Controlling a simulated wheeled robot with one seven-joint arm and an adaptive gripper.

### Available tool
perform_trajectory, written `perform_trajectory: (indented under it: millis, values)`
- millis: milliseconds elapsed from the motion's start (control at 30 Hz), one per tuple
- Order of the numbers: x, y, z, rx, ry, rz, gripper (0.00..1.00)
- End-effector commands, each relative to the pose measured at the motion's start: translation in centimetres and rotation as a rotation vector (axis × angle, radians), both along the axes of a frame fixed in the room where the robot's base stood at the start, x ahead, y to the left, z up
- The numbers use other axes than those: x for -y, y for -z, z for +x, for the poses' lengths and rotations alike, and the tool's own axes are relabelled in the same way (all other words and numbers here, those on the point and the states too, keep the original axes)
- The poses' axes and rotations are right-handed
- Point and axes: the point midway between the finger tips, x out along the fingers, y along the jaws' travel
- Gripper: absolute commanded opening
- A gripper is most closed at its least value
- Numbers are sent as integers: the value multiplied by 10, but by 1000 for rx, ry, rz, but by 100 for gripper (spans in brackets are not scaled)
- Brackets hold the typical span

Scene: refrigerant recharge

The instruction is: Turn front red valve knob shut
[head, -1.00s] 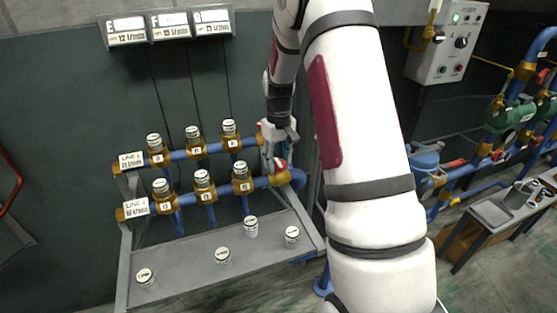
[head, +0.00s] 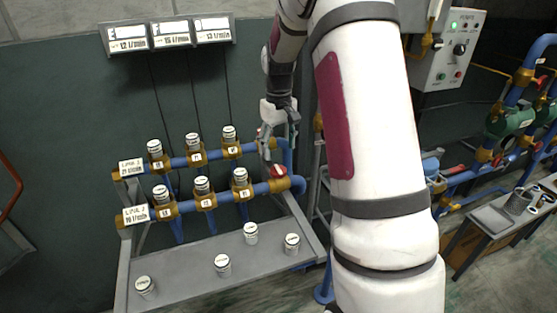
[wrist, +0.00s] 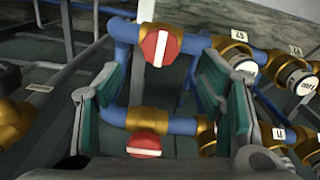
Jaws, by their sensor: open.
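The front red valve knob (head: 279,171) sits on the brass fitting at the right end of the nearer blue pipe. In the wrist view the same red knob (wrist: 155,46), with a white bar, shows at the top, just beyond and between the fingertips. A second red knob (wrist: 143,145) with a white bar is on the rear pipe, low between the fingers; in the head view my gripper mostly hides it. My gripper (head: 275,152) is open and empty, above and slightly behind the front knob. No contact with the front knob is visible.
Brass valves with white caps (head: 203,186) line both blue pipes left of the knobs. Several loose white caps stand on the grey bench (head: 185,262). A control box (head: 447,48) and more blue piping are at the right.

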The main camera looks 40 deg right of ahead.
Motion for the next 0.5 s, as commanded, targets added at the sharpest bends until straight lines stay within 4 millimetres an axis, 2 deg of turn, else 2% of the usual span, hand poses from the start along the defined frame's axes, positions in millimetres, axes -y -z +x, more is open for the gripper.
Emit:
perform_trajectory:
  millis: [100,200,333,500]
  values:
    - [0,-22,0,3,0,-1,62]
    - [0,-34,0,0,0,0,62]
    - [0,-43,0,1,0,0,62]
    - [0,-46,0,-1,0,0,62]
